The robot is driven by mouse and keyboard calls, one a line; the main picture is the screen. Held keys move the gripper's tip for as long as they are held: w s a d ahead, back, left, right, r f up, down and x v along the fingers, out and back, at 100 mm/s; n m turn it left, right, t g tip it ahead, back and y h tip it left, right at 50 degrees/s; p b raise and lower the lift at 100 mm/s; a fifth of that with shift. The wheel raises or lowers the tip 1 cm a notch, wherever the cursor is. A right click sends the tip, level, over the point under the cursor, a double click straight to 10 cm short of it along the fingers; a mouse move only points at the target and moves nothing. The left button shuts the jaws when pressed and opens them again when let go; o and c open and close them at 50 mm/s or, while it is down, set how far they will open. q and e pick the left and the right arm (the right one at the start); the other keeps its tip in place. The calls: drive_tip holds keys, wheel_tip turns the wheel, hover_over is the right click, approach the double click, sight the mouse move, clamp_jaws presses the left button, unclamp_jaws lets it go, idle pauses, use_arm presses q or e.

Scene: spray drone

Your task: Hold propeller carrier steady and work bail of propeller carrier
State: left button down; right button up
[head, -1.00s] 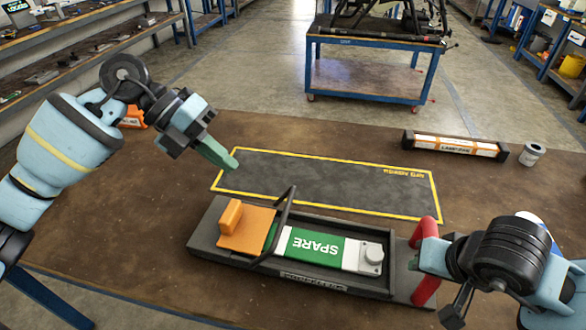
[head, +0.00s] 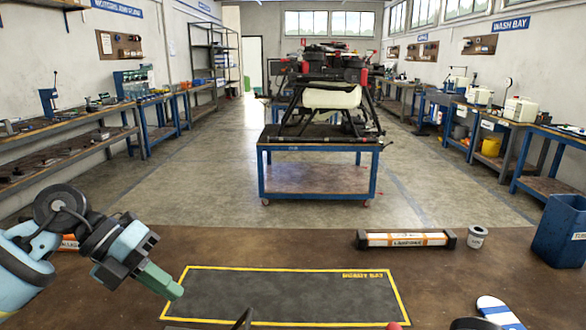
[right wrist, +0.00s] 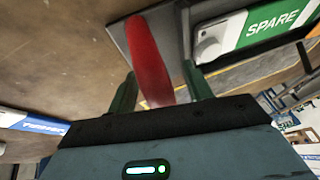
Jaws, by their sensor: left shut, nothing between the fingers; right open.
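The propeller carrier is mostly below the head view. Only the dark top of its bail (head: 243,319) and the tip of its red handle (head: 394,326) show at the bottom edge. The right wrist view shows the carrier's end with the red handle (right wrist: 148,60) and the green and white SPARE part (right wrist: 268,25) in it. My right gripper (right wrist: 162,88) is open, its green fingers on either side of the red handle; contact cannot be told. My left gripper (head: 174,290) is shut and empty, above the table's left side, apart from the bail.
A yellow-bordered dark mat (head: 285,294) lies clear on the brown table. A blue bin (head: 562,232) is at far right. A drone (head: 330,95) stands on a blue cart beyond.

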drive_tip(key=v, duration=1.2)
drive_tip(key=shift+d, duration=0.1)
